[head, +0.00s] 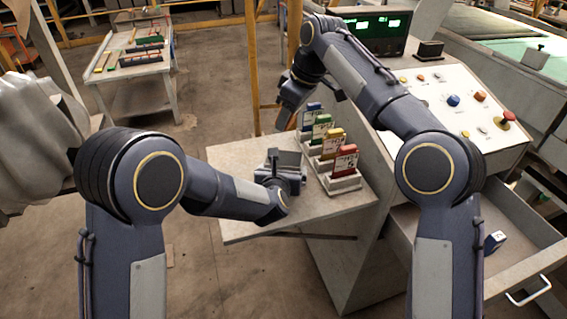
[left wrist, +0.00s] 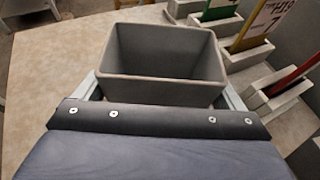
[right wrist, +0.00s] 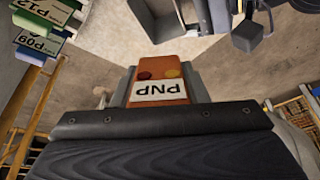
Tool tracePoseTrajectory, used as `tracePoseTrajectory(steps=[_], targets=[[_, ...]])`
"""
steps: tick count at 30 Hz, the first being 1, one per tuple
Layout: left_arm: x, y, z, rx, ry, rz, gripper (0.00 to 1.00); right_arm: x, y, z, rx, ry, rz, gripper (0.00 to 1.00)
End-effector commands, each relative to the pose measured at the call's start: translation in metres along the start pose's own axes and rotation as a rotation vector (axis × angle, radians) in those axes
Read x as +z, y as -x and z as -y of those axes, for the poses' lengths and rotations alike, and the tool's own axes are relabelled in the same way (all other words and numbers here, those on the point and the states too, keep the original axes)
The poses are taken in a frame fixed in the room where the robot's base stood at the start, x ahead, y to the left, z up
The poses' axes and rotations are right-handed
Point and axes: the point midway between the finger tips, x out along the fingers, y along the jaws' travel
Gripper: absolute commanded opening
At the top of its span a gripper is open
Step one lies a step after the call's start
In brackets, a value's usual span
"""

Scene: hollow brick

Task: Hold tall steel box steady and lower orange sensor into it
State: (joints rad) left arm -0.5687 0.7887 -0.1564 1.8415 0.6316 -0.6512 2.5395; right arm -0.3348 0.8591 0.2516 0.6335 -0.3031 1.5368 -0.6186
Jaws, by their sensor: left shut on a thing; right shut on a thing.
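The tall steel box (left wrist: 165,62) is grey, upright and open at the top, and looks empty in the left wrist view. My left gripper (left wrist: 163,92) is shut on it, with one finger at each side. In the head view the box (head: 289,158) stands on the small table, partly behind my left gripper (head: 281,182). My right gripper (right wrist: 163,88) is shut on the orange sensor (right wrist: 160,72), which carries a white PNP label.
A row of coloured cards in pale holders (head: 346,182) stands just right of the box. The small table (head: 237,222) is bare at its front left.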

Motion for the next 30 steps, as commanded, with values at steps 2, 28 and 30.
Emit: tracePoseTrajectory(steps=[2, 28, 30], targets=[[0.0, 0.0, 0.0, 0.0, 0.0, 0.0, 0.57, 0.0, -0.003, -0.001, 0.016, -0.042, 0.015, 0.15], [0.001, 0.0, 0.0, 0.0, 0.0, 0.001, 0.57, 0.011, -0.062, 0.002, 0.214, -1.211, 0.306, 0.15], [0.001, 0.0, 0.0, 0.0, 0.0, 0.001, 0.57, 0.013, -0.067, 0.002, 0.213, -1.21, 0.305, 0.15]])
